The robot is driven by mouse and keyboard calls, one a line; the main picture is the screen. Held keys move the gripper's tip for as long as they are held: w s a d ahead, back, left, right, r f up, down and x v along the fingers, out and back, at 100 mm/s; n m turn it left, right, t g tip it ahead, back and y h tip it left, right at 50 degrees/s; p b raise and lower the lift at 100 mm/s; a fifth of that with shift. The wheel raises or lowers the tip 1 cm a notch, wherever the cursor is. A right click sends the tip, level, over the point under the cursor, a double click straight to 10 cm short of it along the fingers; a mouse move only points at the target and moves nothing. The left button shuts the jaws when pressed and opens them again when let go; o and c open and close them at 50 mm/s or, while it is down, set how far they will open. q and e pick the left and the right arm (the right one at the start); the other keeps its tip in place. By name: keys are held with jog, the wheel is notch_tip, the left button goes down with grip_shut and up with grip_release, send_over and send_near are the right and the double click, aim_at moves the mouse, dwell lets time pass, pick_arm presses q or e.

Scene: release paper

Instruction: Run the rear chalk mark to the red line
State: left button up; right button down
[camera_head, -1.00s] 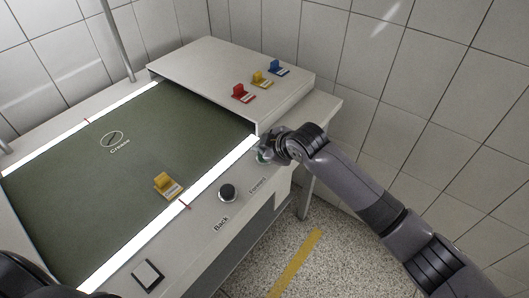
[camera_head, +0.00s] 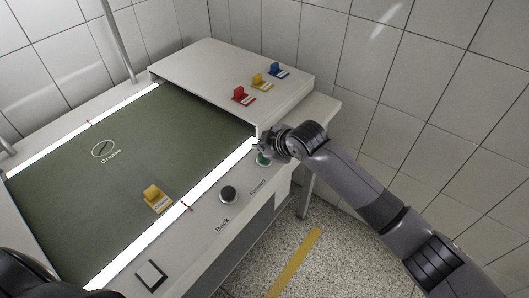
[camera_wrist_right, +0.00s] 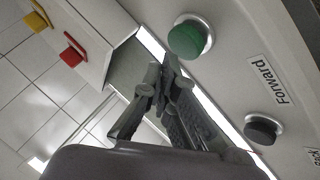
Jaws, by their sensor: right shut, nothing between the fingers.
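A chalk oval (camera_head: 103,149) with a dark stroke inside and the word "Crease" beside it lies on the green belt (camera_head: 60,205). It sits slightly to the near-left side of the line between the two red ticks. One red tick (camera_head: 90,122) is on the far white edge, the other red tick (camera_head: 187,206) on the near edge. No second chalk mark shows. My right gripper (camera_head: 262,149) is shut and empty by the green Forward button (camera_head: 264,161); the right wrist view shows its fingertips (camera_wrist_right: 170,70) beside the green button (camera_wrist_right: 188,40), apparently off it.
A yellow clip (camera_head: 152,195) stands on the belt. Red (camera_head: 240,95), yellow (camera_head: 260,82) and blue (camera_head: 278,70) clips stand on the cover (camera_head: 210,75). A black Back button (camera_head: 228,194) and a square pad (camera_head: 151,275) are on the near panel.

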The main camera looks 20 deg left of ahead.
notch_tip(320, 180, up, 5)
jog(key=p, duration=0.5)
dwell(0.6)
